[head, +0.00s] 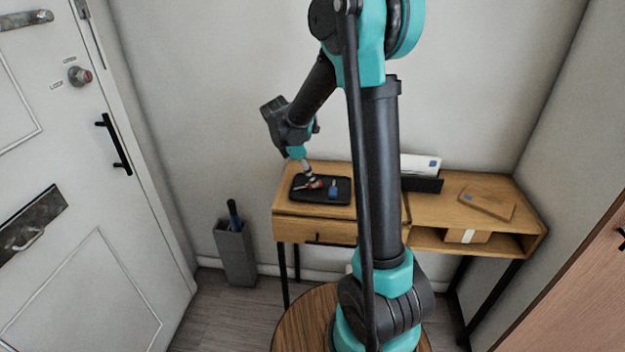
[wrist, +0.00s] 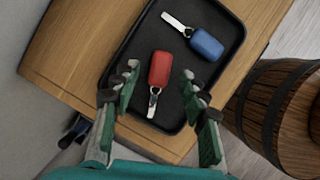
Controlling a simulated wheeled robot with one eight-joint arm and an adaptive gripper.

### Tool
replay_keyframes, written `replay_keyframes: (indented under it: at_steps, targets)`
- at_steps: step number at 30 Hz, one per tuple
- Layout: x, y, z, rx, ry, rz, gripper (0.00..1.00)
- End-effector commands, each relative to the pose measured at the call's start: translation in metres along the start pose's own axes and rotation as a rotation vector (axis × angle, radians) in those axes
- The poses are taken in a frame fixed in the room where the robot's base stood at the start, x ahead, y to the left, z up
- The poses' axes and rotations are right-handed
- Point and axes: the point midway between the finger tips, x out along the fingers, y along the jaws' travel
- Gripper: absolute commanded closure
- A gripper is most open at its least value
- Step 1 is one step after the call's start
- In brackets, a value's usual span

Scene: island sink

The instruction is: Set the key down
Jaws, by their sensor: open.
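A red key fob (wrist: 160,68) with a silver key (wrist: 154,101) lies on the black tray (wrist: 241,32). A blue key fob (wrist: 206,44) with its own silver key (wrist: 174,22) lies on the same tray, up and to the right in the wrist view. My gripper (wrist: 158,84) is open, its fingers on either side of the red key with gaps to it. In the head view, the gripper (head: 308,174) points down over the tray (head: 340,181), beside the blue fob (head: 333,189). The red fob (head: 315,185) is partly hidden there by the fingers.
The tray sits on the left part of a wooden desk (head: 281,208). A dark holder with papers (head: 421,183), a flat brown item (head: 487,203) and a box in the shelf (head: 467,236) are to the right. A grey umbrella bin (head: 236,255) stands on the floor by the door.

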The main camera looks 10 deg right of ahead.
Motion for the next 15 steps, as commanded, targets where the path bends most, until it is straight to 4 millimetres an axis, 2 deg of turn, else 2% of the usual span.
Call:
replay_keyframes:
  at_steps: [9,15]
  targets:
    - [-0.066,0.000,0.000,-0.001,0.000,0.001,0.56]
    - [-0.091,0.000,0.000,0.000,0.000,0.000,0.56]
